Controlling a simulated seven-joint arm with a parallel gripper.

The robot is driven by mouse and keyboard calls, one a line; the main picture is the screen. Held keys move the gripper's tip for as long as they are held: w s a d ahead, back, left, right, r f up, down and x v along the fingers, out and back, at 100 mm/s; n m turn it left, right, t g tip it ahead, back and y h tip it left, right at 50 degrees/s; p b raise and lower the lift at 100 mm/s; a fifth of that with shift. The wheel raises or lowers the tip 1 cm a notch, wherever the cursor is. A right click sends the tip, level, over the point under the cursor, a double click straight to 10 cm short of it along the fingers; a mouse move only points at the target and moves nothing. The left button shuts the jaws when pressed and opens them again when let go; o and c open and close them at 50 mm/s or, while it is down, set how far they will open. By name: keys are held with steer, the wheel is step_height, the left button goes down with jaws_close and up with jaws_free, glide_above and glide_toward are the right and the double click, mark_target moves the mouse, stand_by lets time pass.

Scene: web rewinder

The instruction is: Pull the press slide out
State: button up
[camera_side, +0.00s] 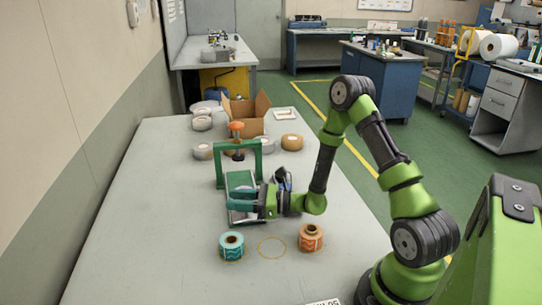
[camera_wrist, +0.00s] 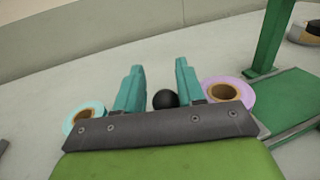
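The press is a green frame (camera_side: 238,146) with an orange knob (camera_side: 236,127) on top, standing on the table. Its green slide (camera_side: 239,180) lies low beneath the frame; a green plate and frame post (camera_wrist: 268,40) show at the right of the wrist view. My gripper (camera_side: 233,198) is low at the slide's near end, its teal fingers pointing left. In the wrist view my gripper (camera_wrist: 159,72) has its fingers apart, with a black ball knob (camera_wrist: 165,98) between them, closer to the right finger. My gripper hides the knob in the side view.
A teal roll (camera_side: 232,246) and an orange roll (camera_side: 311,238) stand on the near table, with a marked ring between them. Several tape rolls and an open cardboard box (camera_side: 248,108) are behind the press. The table's left side is clear.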

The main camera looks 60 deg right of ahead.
steer(key=shift+s, duration=0.1)
steer(key=v, duration=1.6)
steer(key=shift+s+d, duration=0.25)
steer(key=shift+s, duration=0.05)
steer(key=s+a+r+n+g+y, duration=0.1)
steer(key=s+a+r+n+g, duration=0.1)
steer(key=a+r+n+g, duration=0.4)
steer(key=s+a+r+n+g, duration=0.2)
steer(key=a+n+g, duration=0.55)
steer(key=n, duration=0.25)
step_height(320, 180, up, 12)
steer(key=s+a+n+t+h, duration=0.1)
steer(key=s+n+t+h, duration=0.1)
steer(key=n+t+h, duration=0.3)
steer(key=n+h, duration=0.3)
steer(key=n, duration=0.2)
steer(key=shift+a+f, duration=0.25)
steer(key=shift+a, duration=0.05)
